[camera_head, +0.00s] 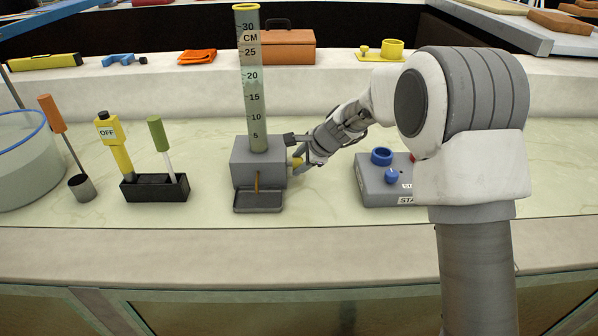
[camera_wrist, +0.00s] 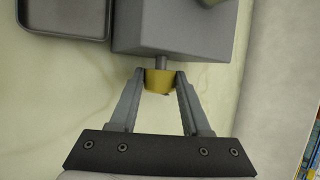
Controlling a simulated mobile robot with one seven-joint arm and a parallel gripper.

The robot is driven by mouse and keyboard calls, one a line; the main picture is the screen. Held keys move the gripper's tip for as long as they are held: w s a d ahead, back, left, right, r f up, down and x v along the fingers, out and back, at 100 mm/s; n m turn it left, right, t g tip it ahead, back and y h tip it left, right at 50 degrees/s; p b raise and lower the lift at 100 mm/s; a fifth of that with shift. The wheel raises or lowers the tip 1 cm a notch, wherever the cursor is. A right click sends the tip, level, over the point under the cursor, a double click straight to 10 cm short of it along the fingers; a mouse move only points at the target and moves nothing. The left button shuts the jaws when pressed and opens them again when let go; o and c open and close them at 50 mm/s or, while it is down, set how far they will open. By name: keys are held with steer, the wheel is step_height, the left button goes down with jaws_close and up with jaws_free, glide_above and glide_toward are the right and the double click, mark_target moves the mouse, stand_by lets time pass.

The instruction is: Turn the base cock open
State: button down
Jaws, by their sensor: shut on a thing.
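The base cock (camera_wrist: 160,80) is a small yellow knob on a short grey stem at the side of a grey base block (camera_head: 245,172). My gripper (camera_wrist: 161,82) is shut on the knob, with one finger on each side of it in the wrist view. In the head view the yellow knob (camera_head: 297,161) shows at the block's right side, partly hidden by my gripper. A tall clear measuring tube (camera_head: 254,85) marked in CM stands upright on the block. A small brown spout (camera_head: 257,182) hangs at the block's front above a grey drip tray (camera_head: 258,207).
A grey box with blue knobs (camera_head: 378,187) stands right of my gripper, partly behind my arm. A black holder (camera_head: 155,190) with yellow and green-handled tools stands left. A round glass tank (camera_head: 25,165) is at far left. An orange toolbox (camera_head: 285,50) sits on the back ledge.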

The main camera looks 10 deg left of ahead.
steer(key=shift+t+b, duration=0.3)
steer(key=shift+b, duration=0.1)
steer(key=shift+c, duration=1.9)
jaws_free()
steer(key=p+v, duration=0.4)
steer(key=v, duration=1.3)
steer(key=shift+d+r, duration=0.15)
steer(key=shift+r, duration=0.05)
steer(key=shift+s, duration=0.1)
